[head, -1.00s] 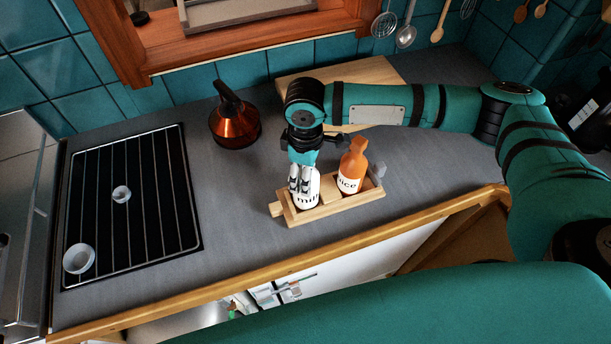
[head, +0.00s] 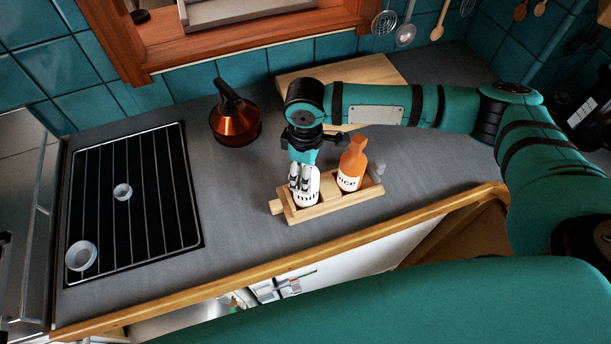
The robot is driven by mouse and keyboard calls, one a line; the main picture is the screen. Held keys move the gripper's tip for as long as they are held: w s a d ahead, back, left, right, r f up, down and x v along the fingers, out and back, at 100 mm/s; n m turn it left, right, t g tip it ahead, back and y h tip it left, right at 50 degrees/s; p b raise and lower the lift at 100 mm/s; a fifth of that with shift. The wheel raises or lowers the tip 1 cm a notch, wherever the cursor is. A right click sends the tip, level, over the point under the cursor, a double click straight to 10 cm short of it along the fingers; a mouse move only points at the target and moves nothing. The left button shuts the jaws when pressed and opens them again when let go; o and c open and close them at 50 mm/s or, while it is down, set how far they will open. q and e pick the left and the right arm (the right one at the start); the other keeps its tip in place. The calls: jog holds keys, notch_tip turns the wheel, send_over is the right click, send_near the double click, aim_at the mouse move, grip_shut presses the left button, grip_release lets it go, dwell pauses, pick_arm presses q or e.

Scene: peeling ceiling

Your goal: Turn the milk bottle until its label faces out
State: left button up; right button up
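The white milk bottle (head: 308,199) stands in the left part of a small wooden caddy (head: 335,210) on the grey counter. Dark letters of its label show low on the side facing me; the fingers cover its upper part. My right gripper (head: 304,182) points down from above, with its fingers closed around the upper bottle. The finger contact itself is partly hidden. An orange bottle (head: 352,165) with a white label, partly readable as "ice", stands in the right part of the caddy. My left gripper is not in view.
A copper kettle (head: 235,122) stands behind left of the caddy. A black hob (head: 130,200) with two small white cups lies at the left. A wooden board (head: 375,72) lies behind my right arm. The counter between hob and caddy is clear.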

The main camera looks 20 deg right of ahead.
dwell(0.3)
jog(key=o, duration=1.1)
jog(key=shift+r+p, duration=0.6)
jog(key=shift+r, duration=3.4)
